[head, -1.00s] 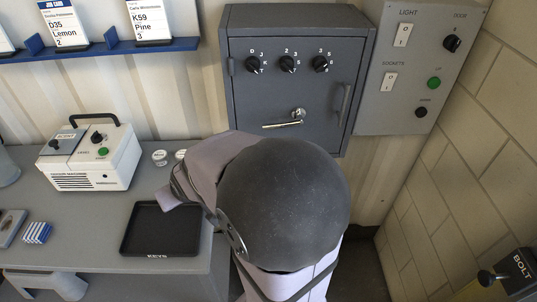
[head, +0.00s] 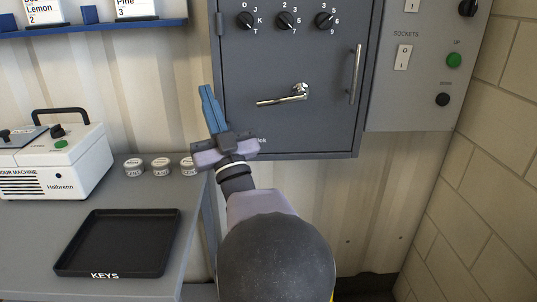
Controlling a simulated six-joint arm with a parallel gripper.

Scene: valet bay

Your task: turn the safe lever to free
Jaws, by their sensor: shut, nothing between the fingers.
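The safe (head: 330,130) is a grey wall cabinet in the upper middle of the head view. Its silver lever (head: 284,96) points left from a pivot on the right and dips slightly at its free end. My gripper (head: 207,92) has blue fingers, shut and empty, pointing up by the safe's lower left edge. The fingertips are to the left of the lever's free end and apart from it in the picture. A label at the safe's lower left is partly hidden by my gripper.
Three dials (head: 285,21) sit above the lever, and a vertical handle (head: 355,74) is at its right. A grey switch panel (head: 415,70) adjoins on the right. The desk at left bears a black key tray (head: 120,270), small round tins (head: 160,166) and a white machine (head: 60,165).

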